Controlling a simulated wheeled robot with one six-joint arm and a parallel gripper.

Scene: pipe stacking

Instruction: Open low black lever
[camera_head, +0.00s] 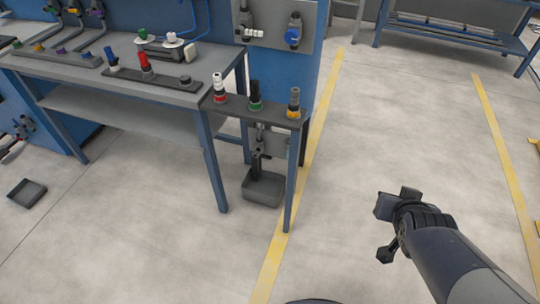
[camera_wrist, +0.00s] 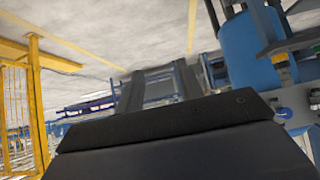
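A dark lever or handle (camera_head: 257,163) hangs low on a grey valve fitting under the small side table in the head view. It points down toward a grey bin on the floor. Its exact shape is too small to tell. My gripper (camera_head: 387,206) is to the right of the side table, over open floor and apart from the lever. In the wrist view a large dark part of my own body fills the lower middle, and I cannot identify the lever there.
The grey bin (camera_head: 264,188) stands under the side table (camera_head: 262,108), which carries several coloured-ring fittings. A blue table leg (camera_head: 292,180) stands right of the lever. A larger workbench (camera_head: 120,78) is at left. Floor between table and gripper is clear. A yellow fence (camera_wrist: 38,100) shows in the wrist view.

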